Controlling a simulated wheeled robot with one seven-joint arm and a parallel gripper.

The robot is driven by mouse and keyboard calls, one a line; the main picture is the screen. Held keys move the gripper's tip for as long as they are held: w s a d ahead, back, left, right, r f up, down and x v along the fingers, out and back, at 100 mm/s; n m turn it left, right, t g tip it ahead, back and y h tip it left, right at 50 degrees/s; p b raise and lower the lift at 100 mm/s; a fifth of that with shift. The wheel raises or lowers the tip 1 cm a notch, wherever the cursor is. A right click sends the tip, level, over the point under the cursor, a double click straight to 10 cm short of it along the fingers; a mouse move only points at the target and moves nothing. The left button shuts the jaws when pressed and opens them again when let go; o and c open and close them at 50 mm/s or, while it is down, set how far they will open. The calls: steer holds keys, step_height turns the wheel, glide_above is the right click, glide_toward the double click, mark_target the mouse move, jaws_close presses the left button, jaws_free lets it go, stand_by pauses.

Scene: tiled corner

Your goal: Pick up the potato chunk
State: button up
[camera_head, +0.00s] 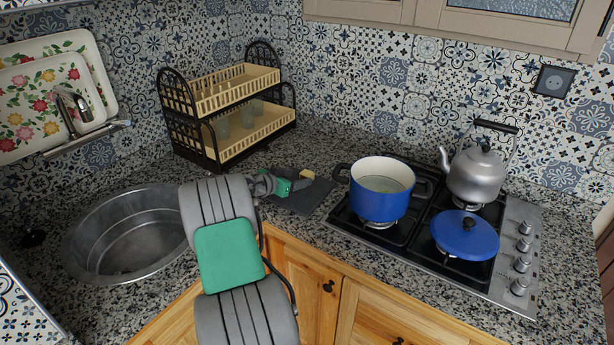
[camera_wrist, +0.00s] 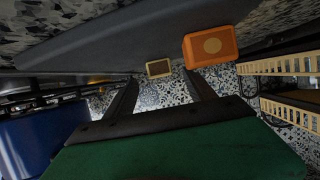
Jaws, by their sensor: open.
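The potato chunk (camera_wrist: 158,68), a small pale-yellow piece with a brown edge, is on the dark board (camera_wrist: 110,40). In the wrist view it appears beyond and between my fingertips; no contact is visible. In the head view the potato chunk (camera_head: 308,174) shows as a small yellowish block just past my gripper (camera_head: 298,184). My gripper (camera_wrist: 161,77) is open, its two dark fingers apart with nothing held between them. It is low over the board (camera_head: 305,202). My green gripper body hides part of the board in the head view.
An orange chunk with a paler round centre (camera_wrist: 210,47) is right of the potato. A blue pot (camera_head: 380,200) stands right of the board on the stove, with a kettle (camera_head: 478,174) and blue lid (camera_head: 465,236). A dish rack (camera_head: 222,105) stands behind; a sink (camera_head: 125,235) is left.

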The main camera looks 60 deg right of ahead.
mark_target(304, 175)
steer(key=p+x, duration=0.1)
steer(key=x, duration=0.3)
steer(key=shift+s+d, duration=0.1)
steer(key=shift+d, duration=0.3)
steer(key=shift+r, duration=0.1)
jaws_close()
